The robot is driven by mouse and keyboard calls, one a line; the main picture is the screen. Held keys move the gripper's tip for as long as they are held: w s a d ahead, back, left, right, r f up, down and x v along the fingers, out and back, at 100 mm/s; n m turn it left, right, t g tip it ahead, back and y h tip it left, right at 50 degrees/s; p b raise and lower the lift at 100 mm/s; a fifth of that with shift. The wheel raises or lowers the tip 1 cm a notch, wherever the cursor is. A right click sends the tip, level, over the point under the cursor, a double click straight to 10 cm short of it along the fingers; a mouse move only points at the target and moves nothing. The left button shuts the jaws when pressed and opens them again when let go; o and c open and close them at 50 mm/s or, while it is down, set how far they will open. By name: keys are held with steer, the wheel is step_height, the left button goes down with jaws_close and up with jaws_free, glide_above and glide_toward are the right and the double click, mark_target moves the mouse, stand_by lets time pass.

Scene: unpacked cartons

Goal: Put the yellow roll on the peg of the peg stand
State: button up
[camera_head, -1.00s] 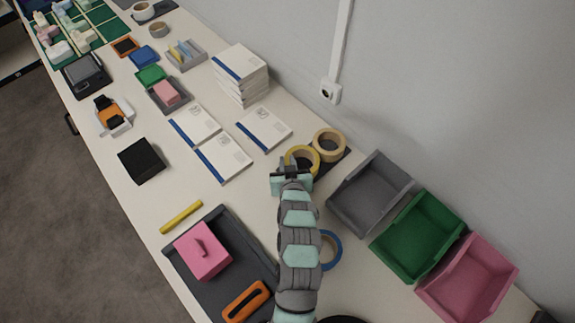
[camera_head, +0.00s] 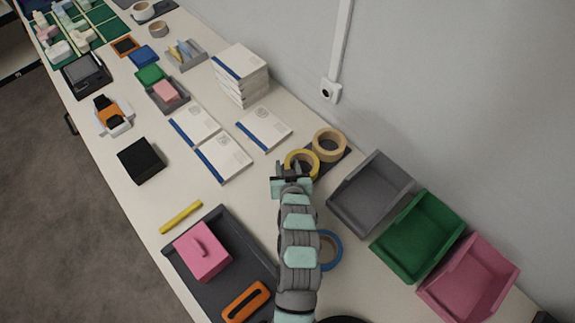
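The yellow roll (camera_head: 302,163) is a ring of tape, right of the middle, at the edge of a dark flat plate (camera_head: 328,166). A tan roll (camera_head: 329,146) lies beside it on the plate. My gripper (camera_head: 287,168) is at the left side of the yellow roll, its two fingers apart with a small gap between them. I cannot tell whether a finger touches the roll. I cannot make out a peg clearly; whether the dark plate is part of the peg stand cannot be told. A blue roll (camera_head: 332,250) is partly hidden by my arm.
Grey (camera_head: 370,193), green (camera_head: 418,236) and pink (camera_head: 468,278) bins line the wall side. White booklets (camera_head: 222,160) lie left of my gripper. A dark tray (camera_head: 235,236) with a pink box (camera_head: 203,250) is at the front.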

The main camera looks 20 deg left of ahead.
steer(key=shift+r, duration=0.2)
steer(key=v, duration=1.2)
steer(key=shift+p, duration=0.35)
